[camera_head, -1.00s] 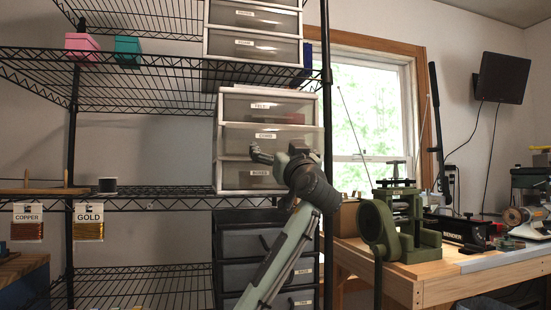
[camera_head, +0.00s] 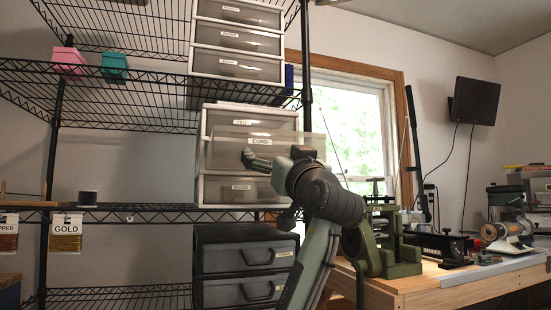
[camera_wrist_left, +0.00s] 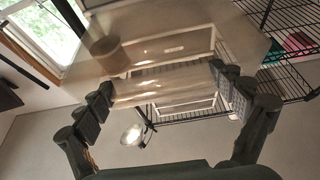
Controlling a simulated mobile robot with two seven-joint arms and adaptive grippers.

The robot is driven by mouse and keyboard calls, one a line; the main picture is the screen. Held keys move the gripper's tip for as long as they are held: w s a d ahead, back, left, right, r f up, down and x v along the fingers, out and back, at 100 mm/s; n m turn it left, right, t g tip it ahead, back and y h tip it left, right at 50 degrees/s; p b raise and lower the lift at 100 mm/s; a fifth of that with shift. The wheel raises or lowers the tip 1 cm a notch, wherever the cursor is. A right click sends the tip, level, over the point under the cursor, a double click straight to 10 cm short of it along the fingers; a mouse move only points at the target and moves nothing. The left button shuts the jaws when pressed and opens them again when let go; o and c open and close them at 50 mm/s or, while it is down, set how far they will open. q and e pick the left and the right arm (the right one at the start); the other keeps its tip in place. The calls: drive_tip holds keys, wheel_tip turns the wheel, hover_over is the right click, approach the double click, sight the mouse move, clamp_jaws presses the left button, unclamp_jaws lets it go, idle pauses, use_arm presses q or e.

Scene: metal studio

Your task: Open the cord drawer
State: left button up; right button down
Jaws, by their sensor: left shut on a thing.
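The cord drawer (camera_head: 225,140), a translucent bin labelled CORD, is the middle drawer of a white three-drawer unit (camera_head: 202,165) on the wire shelf. Its front stands out from the unit, in front of the drawers above and below. My left gripper (camera_head: 258,162) is at the lower part of its front, shut on the cord drawer; the exact grip is partly hidden by my wrist. In the left wrist view my two fingers (camera_wrist_left: 166,92) press on either side of the translucent drawer front (camera_wrist_left: 160,60). My right gripper is not in view.
A drawer labelled FELT or similar (camera_head: 250,118) is above, and another drawer (camera_head: 228,189) is below. A black drawer unit (camera_head: 240,262) stands on the lower shelf. A workbench (camera_head: 420,285) with a green rolling mill (camera_head: 385,250) is at right, close to my forearm.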

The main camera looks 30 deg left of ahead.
use_arm(q)
drive_tip(key=o, duration=1.3)
drive_tip(key=shift+o, duration=0.2)
drive_tip(key=shift+s+d+f, duration=0.1)
drive_tip(key=shift+d, duration=0.1)
drive_tip(key=v, duration=1.1)
drive_tip(key=shift+s, duration=0.25)
drive_tip(key=shift+d+f, duration=0.1)
drive_tip(key=shift+f, duration=0.05)
